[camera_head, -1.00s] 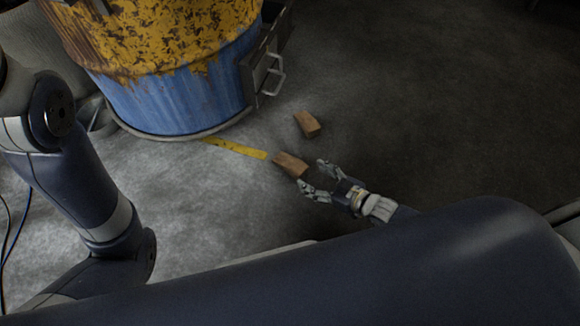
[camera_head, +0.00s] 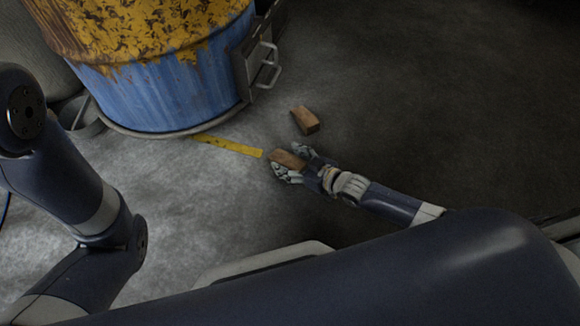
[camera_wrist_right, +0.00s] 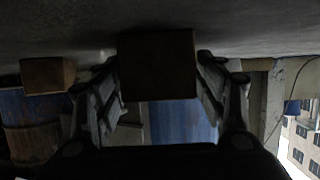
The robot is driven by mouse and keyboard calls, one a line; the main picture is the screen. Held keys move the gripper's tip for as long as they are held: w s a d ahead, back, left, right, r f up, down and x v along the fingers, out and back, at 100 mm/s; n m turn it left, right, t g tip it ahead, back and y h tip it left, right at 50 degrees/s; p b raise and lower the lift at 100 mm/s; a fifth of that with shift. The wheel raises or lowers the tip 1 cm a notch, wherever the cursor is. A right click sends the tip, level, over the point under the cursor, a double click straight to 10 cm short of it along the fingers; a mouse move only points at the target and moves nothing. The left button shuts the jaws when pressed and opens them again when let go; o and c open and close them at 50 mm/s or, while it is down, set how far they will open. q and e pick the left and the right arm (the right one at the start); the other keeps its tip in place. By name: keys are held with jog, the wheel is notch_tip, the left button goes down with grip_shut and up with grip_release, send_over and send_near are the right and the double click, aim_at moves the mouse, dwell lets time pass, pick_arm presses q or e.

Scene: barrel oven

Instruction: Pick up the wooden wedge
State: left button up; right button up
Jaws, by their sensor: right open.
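A brown wooden wedge (camera_head: 287,159) lies on the grey floor in the head view. My right gripper (camera_head: 292,163) is around it, one finger on each side. In the right wrist view the wedge (camera_wrist_right: 158,65) sits between the two open fingers of my right gripper (camera_wrist_right: 160,95). Whether the fingers touch it I cannot tell. A second wooden wedge (camera_head: 305,120) lies farther back on the floor; it also shows at the left in the right wrist view (camera_wrist_right: 48,75). My left gripper is not in view.
A blue and rusty yellow barrel (camera_head: 165,90) stands at the back left, with a metal door and handle (camera_head: 266,65) on its right side. A flat yellow strip (camera_head: 228,146) lies between barrel and wedge. The floor at the right is clear.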

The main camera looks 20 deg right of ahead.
jog(key=shift+c, duration=0.2)
jog(key=c, duration=1.2)
jog(key=shift+r, duration=0.1)
